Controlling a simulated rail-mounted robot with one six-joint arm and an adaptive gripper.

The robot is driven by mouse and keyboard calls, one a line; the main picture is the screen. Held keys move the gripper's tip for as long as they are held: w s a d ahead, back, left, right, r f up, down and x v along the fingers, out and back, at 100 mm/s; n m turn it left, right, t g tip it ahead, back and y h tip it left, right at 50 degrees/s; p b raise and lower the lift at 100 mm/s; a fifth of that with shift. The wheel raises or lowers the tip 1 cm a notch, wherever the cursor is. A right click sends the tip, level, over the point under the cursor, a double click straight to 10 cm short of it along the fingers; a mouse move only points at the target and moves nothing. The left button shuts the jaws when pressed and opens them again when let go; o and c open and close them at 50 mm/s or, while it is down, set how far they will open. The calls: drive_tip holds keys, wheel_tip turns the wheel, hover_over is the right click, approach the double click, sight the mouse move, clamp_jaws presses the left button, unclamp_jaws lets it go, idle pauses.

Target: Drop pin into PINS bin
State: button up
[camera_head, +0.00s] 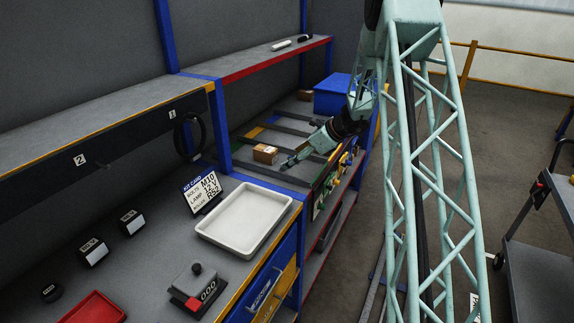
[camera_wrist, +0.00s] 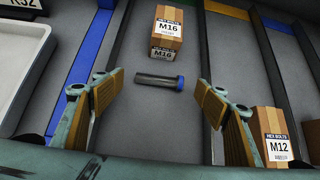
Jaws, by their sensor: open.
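A dark grey pin (camera_wrist: 154,79) with a blue end lies crosswise on the grey shelf surface in the wrist view. My gripper (camera_wrist: 161,84) is open, with one tan-padded finger to the left of the pin and one to the right. Gaps show between the pin and both fingers. In the head view my gripper (camera_head: 293,160) is low over the divided shelf, and I cannot make out the pin there. No label reading PINS is legible in either view. A blue box (camera_head: 333,95) stands at the back of that shelf.
An M16 carton (camera_wrist: 168,33) stands just beyond the pin, and an M12 carton (camera_wrist: 273,135) is close by my right finger. Dark divider strips (camera_wrist: 217,50) flank the lane. A white tray (camera_head: 245,216) sits on the neighbouring bench. An upper shelf (camera_head: 265,55) overhangs behind.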

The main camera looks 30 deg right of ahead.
drive_tip(key=shift+x, duration=1.85)
drive_tip(key=shift+c, duration=0.2)
drive_tip(key=c, duration=1.1)
drive_tip(key=shift+o, duration=0.2)
drive_tip(key=shift+r, duration=0.1)
drive_tip(key=shift+r, duration=1.55)
drive_tip(key=shift+s+r, duration=0.1)
drive_tip(key=shift+r, duration=0.05)
drive_tip(key=s, duration=0.5)
drive_tip(key=s+a+r, duration=0.1)
drive_tip(key=s, duration=0.4)
drive_tip(key=s+a+b, duration=0.1)
drive_tip(key=s, duration=0.4)
drive_tip(key=shift+s+a+r, duration=0.2)
drive_tip(key=shift+s+r, duration=0.05)
